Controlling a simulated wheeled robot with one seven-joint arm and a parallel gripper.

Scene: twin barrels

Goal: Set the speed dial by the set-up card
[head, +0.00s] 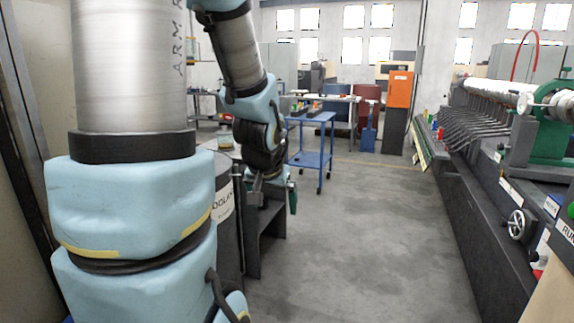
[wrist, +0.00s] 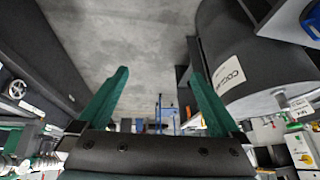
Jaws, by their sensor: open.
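My gripper (wrist: 158,72) shows in the wrist view as two green fingers spread wide apart, with nothing between them. Beyond them is grey floor. In the head view my arm hangs at the left, and the gripper end is mostly hidden near a dark barrel. I cannot make out a speed dial or a set-up card in either view. A long dark machine (head: 467,210) stands at the right of the head view. It carries a pale handwheel (head: 516,225) and several small labels. The handwheel also shows at the left of the wrist view (wrist: 17,89).
A dark barrel (head: 229,235) with a white label stands left, close to my arm; it also shows at right in the wrist view (wrist: 265,68). A blue trolley (head: 312,158) and an orange cabinet (head: 399,90) stand farther back. The middle floor is clear.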

